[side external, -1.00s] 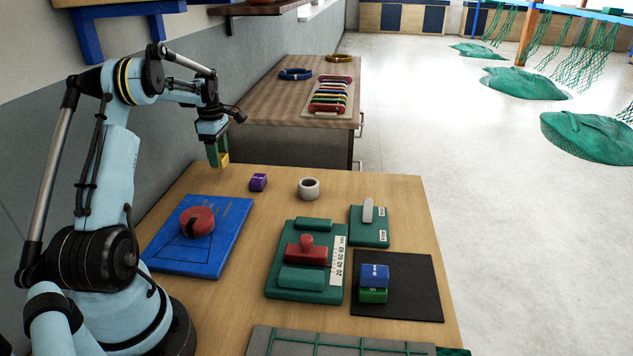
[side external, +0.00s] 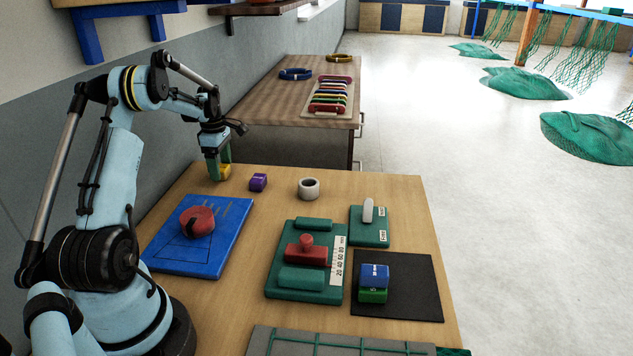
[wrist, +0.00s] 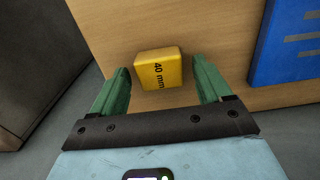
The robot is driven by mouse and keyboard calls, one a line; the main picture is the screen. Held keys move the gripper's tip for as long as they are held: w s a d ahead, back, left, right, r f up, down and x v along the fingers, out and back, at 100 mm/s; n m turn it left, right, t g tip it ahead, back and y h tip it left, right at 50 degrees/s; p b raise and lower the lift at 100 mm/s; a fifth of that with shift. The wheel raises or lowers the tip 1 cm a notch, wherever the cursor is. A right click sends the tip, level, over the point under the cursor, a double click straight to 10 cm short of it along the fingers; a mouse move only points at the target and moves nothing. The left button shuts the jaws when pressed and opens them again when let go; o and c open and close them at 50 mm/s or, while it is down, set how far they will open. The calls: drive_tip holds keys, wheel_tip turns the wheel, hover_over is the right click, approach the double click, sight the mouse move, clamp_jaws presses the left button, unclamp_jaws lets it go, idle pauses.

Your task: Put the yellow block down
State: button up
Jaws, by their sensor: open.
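The yellow block (wrist: 160,70), marked "40 mm", rests on the wooden table near its far left corner, and it also shows in the side view (side external: 222,172). My gripper (wrist: 163,78) is open. In the wrist view its green fingers stand one on each side of the block, with a gap between each finger and the block. In the side view my gripper (side external: 218,168) is low at the table's far left corner, and a finger partly hides the block.
A blue board (side external: 225,238) with a red round piece (side external: 197,221) lies nearer. The table edge is close to the yellow block.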

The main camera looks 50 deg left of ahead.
sight(221, 167)
wheel_tip(221, 167, up, 12)
drive_tip(key=shift+r, duration=0.2)
idle(0.4)
